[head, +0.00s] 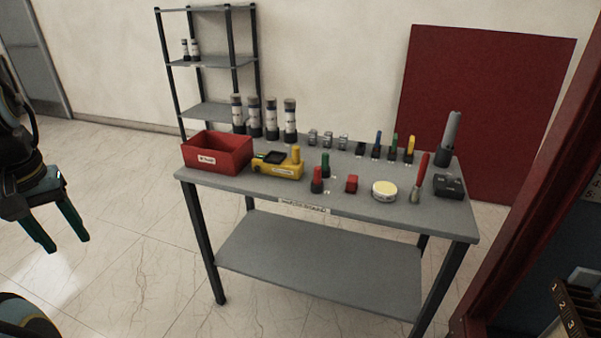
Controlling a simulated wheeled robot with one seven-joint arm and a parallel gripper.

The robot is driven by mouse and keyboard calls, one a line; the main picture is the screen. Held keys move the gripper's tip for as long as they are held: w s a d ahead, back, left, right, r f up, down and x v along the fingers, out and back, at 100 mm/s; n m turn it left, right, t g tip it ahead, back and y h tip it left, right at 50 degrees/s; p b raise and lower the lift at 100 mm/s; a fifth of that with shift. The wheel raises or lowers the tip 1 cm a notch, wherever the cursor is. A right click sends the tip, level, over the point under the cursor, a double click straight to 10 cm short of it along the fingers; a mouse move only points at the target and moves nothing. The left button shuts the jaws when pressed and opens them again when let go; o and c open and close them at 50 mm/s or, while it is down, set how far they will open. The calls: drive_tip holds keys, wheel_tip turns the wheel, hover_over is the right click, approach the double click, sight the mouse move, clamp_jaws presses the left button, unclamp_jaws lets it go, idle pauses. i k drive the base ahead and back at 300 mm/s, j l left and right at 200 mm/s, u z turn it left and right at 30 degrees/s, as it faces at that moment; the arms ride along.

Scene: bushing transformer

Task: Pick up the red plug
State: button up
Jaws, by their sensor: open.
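A small upright red plug (317,181) with a rounded top stands near the front edge of the grey table (270,197), left of its middle. A similar green plug (325,166) stands just behind it. A short red block (352,184) sits to its right, apart from it. My gripper (67,242) hangs at the far left of the head view with its green fingers pointing down. It is open and empty, over the floor and well away from the table.
A red bin (217,153) and a yellow device (279,167) stand left of the plug. A round tin (384,191), a red-handled tool (420,177) and a dark box (449,187) stand right. Cylinders (271,118) line the back. A shelf rack (206,62) stands behind.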

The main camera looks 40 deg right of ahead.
sight(317, 175)
drive_tip(key=i+z, duration=0.1)
drive_tip(key=i, duration=0.55)
drive_tip(key=i+j+z, duration=0.1)
drive_tip(key=i, duration=0.5)
drive_tip(key=z, duration=0.5)
drive_tip(key=i+z, duration=0.15)
drive_tip(key=z, duration=0.35)
drive_tip(key=j+z, duration=0.1)
drive_tip(key=z, duration=0.4)
drive_tip(key=i+j, duration=0.15)
drive_tip(key=i, duration=0.2)
